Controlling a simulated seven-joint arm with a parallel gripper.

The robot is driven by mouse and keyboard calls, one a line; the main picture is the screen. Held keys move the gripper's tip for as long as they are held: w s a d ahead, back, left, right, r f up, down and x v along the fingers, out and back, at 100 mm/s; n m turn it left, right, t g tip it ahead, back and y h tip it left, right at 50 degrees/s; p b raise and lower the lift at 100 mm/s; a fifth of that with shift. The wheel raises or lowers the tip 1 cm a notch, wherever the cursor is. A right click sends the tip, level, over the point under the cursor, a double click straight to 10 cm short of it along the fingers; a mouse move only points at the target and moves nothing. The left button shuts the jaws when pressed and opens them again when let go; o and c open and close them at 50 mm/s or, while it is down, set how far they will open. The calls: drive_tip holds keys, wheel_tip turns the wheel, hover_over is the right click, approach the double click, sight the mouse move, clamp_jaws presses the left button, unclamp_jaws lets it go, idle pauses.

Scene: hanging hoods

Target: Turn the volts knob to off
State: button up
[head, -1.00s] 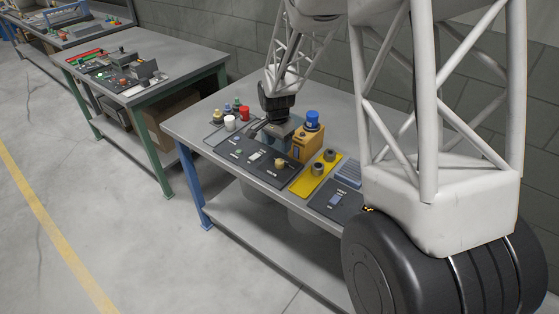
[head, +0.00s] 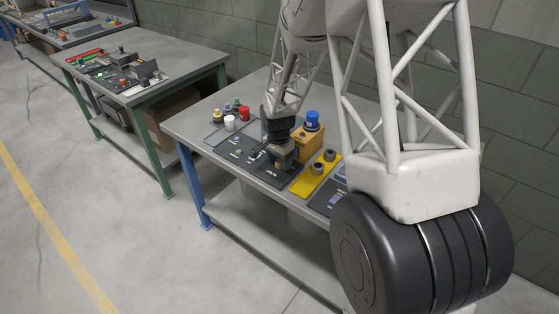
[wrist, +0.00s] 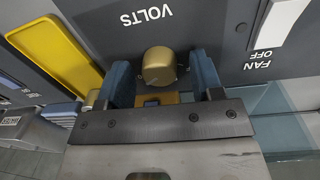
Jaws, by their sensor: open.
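The volts knob (wrist: 159,66) is a gold, rounded knob on a dark grey panel (wrist: 215,25), beside the white "VOLTS" lettering in the wrist view. My gripper (wrist: 163,78) is open, with one blue-grey finger on each side of the knob. Small gaps seem to show between the fingers and the knob, but I cannot tell whether either one touches. In the head view my gripper (head: 282,155) is low over the panel (head: 266,176) and hides most of the knob. The knob's setting and any off mark for it cannot be made out.
A white fan switch (wrist: 281,20), marked "FAN OFF", is near the knob.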

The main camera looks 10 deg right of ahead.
drive_tip(key=c, duration=0.9)
